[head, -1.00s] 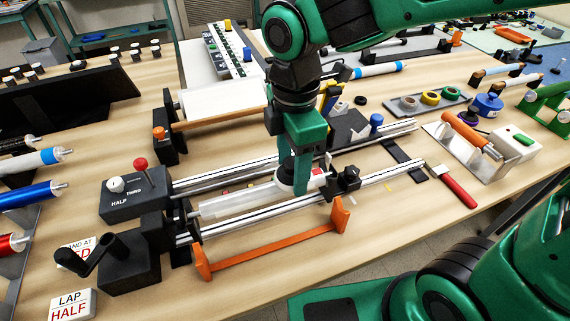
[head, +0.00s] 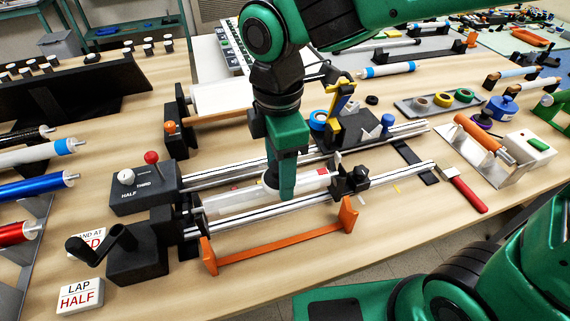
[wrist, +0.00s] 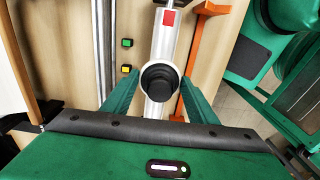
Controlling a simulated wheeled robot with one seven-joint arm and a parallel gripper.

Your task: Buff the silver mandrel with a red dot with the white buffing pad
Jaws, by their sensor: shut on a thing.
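The silver mandrel (head: 232,200) lies between the black end blocks of the winding stand. Its red mark (head: 322,173) is near the right end and shows as a red square in the wrist view (wrist: 169,17). My gripper (head: 281,192) is over the middle part of the mandrel, shut on the buffing pad. The pad's black knob (wrist: 157,80) sits between the fingers. A pale edge of the pad (head: 269,182) shows beside a finger, at the mandrel's surface. The pad's underside and its exact contact are hidden.
Silver rails (head: 385,181) run along the stand. An orange bar (head: 280,246) stands along its front. A black crank (head: 100,245), a selector box (head: 140,190) and a "LAP HALF" sign (head: 80,296) are at the left. A red-handled brush (head: 466,192) lies at the right.

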